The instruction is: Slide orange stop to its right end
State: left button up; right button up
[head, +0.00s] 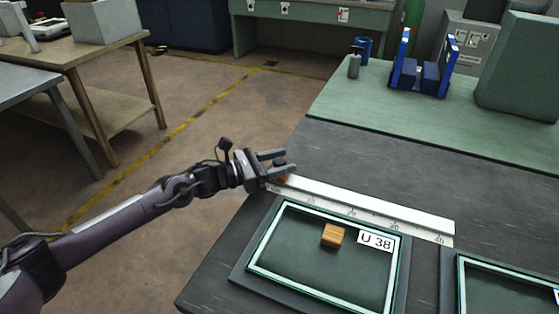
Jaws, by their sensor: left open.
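The orange stop (283,179) shows as a small orange patch at the left end of a white ruler-like rail (375,205), mostly hidden by my left gripper. The rail has numbers along it, rising to 40 at its right end. My left gripper (277,160) is open at the rail's left end, with its fingers pointing right, just above and beside the orange stop. I cannot tell whether the fingers touch the stop. My right gripper is not in view.
A framed dark green tray (290,268) with a wooden block (333,235) and a "U 38" label (376,241) lies in front of the rail. Another tray (490,285) is at the right. A blue fixture (421,75) stands on the green mat (350,95) behind. The dark tabletop right of the rail is clear.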

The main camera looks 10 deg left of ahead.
pick_arm(q)
grip_shut()
jog(key=d, duration=0.2)
jog(key=s+d+b, duration=0.1)
jog(key=d, duration=0.1)
jog(key=shift+f+b, duration=0.15)
jog(key=shift+b, duration=0.15)
jog(key=d, duration=0.1)
jog(key=d+b, duration=0.1)
jog(key=d, duration=0.3)
jog(key=shift+s, duration=0.4)
jog(key=shift+a, duration=0.1)
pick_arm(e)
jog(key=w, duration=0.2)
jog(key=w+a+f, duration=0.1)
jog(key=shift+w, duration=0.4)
pick_arm(q)
grip_release()
